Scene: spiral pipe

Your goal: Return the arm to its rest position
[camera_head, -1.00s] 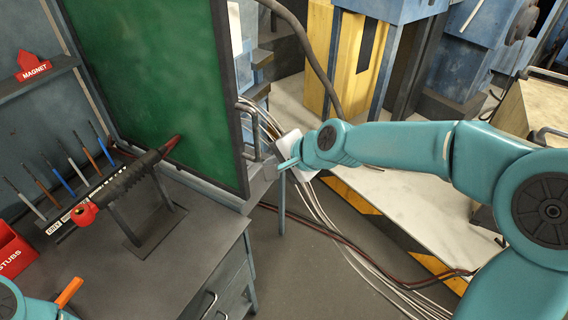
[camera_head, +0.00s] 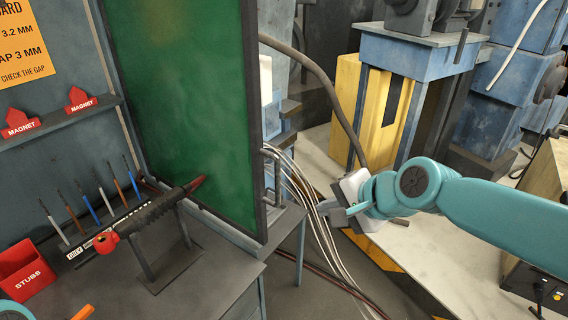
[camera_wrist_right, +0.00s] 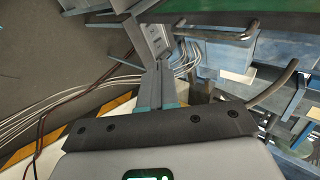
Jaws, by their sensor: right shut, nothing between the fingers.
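My right arm (camera_head: 500,205) is teal and reaches in from the right edge in the head view. Its gripper (camera_head: 352,210) is near the picture's middle, in front of the cables beside the green screen. In the right wrist view the fingers (camera_wrist_right: 158,88) are together, with nothing between them. They point toward the bench side and the grey frame. Only a small teal part of my left arm (camera_head: 14,310) shows at the lower left corner; an orange piece is close to it. My left gripper's jaws cannot be made out.
The green screen (camera_head: 180,100) stands left of my right gripper. The workbench (camera_head: 215,282) holds a black torch on a stand (camera_head: 160,215), several rods and a red stubs bin (camera_head: 24,268). White cables (camera_head: 322,235) hang close to my gripper. A yellow and blue machine (camera_head: 400,90) stands behind.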

